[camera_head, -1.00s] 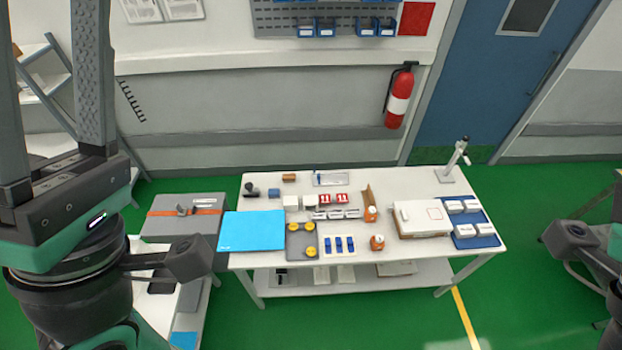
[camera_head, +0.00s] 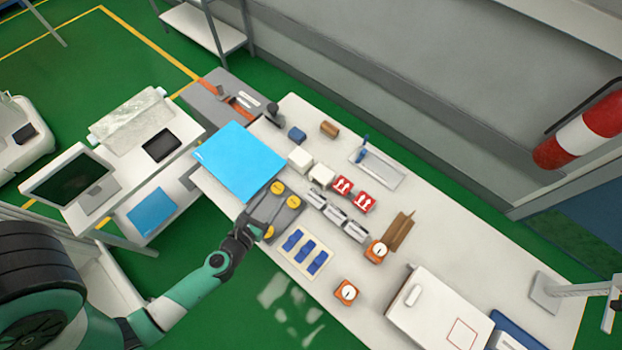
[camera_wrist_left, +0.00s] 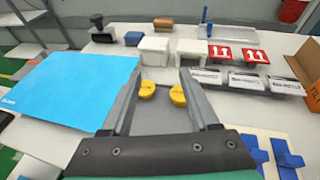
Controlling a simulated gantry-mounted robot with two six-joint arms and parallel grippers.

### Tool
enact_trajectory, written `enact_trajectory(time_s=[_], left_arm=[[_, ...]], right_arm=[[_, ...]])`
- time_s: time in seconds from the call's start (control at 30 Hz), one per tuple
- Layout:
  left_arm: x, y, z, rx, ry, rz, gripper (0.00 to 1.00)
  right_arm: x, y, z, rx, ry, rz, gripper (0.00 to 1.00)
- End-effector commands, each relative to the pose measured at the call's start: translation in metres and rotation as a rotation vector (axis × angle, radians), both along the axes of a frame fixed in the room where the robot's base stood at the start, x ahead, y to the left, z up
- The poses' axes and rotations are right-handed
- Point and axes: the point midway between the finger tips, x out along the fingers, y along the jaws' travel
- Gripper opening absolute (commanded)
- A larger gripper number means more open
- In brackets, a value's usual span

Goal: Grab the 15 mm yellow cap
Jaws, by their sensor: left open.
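Yellow caps sit on a grey tray (camera_head: 298,211). In the head view, two caps (camera_head: 278,188) (camera_head: 293,201) lie along its far side and another cap (camera_head: 268,231) is at its near side, by my gripper. My left gripper (camera_head: 264,208) is open and empty over the tray. In the left wrist view, two yellow caps (camera_wrist_left: 147,89) (camera_wrist_left: 178,95) show between its spread fingers, the right one close to the right finger. I cannot tell which cap is 15 mm. My gripper hides part of the tray. My right gripper is not in view.
A blue mat (camera_head: 240,162) lies left of the tray. A cream holder with blue pieces (camera_head: 303,250) is to its right. White boxes (camera_head: 321,174), red-labelled boxes (camera_head: 342,186) and orange-based gauges (camera_head: 346,291) stand nearby.

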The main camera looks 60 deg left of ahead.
Motion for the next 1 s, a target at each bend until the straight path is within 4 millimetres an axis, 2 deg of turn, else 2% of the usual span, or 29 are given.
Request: enact_trajectory(time_s=[0.03,0.1,0.17,0.3,0.4,0.63,0.87,1.0], left_arm=[[-0.02,-0.001,-0.034,-0.01,0.041,0.014,0.61],[-0.036,-0.002,-0.052,-0.017,0.071,0.026,0.61],[-0.04,-0.002,-0.056,-0.02,0.078,0.034,0.61],[-0.038,0.0,-0.053,-0.018,0.074,0.036,0.61],[-0.031,0.005,-0.055,-0.017,0.072,0.039,0.61],[0.004,0.027,-0.071,-0.016,0.071,0.037,0.61],[0.013,0.032,-0.076,-0.016,0.073,0.034,0.61],[0.027,0.042,-0.077,-0.016,0.071,0.037,0.61]], right_arm=[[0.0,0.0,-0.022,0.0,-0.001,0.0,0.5],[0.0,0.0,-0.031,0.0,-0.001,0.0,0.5],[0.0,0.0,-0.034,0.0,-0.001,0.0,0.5],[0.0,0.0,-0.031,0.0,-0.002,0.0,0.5],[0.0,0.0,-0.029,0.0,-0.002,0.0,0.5],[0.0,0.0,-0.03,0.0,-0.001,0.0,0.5],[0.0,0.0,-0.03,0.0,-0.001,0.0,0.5],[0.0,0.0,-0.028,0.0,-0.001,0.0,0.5]])
